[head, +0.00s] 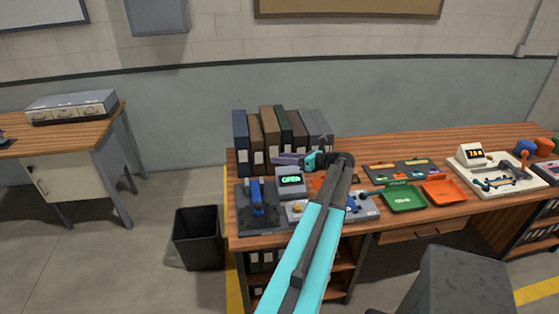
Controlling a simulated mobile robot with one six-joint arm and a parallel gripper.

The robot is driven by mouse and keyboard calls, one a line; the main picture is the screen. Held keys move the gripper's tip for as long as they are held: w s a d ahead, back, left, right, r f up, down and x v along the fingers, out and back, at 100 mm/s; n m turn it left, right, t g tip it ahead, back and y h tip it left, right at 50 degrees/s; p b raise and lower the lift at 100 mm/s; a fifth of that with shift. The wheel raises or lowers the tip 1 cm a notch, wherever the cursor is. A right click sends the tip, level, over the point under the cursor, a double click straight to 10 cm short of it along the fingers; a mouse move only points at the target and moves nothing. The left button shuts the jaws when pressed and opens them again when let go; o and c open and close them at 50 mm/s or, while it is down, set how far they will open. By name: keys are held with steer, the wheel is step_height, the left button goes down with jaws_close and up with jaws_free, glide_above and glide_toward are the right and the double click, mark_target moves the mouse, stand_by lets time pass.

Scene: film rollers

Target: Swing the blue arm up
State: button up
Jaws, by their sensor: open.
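A blue upright arm-like part (257,196) stands on a dark base at the left front of the desk. Another small device, a white plate (483,188) with a dark band, an orange part and small blue parts, sits at the right. I cannot tell from this view which of these blue parts is the task's arm. My gripper (285,159) points left above the desk, in front of the binders and behind the blue part. It is open and appears empty, apart from both devices. My arm hides part of the desk's middle.
Several binders (268,138) stand along the back left. A small box with a green display (291,181) is beside the blue part. A green tray (404,200) and an orange tray (445,193) lie right of my arm. A black bin (197,238) stands on the floor.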

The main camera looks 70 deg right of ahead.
steer(key=b+v, duration=0.4)
steer(key=v, duration=0.8)
steer(key=shift+w, duration=0.1)
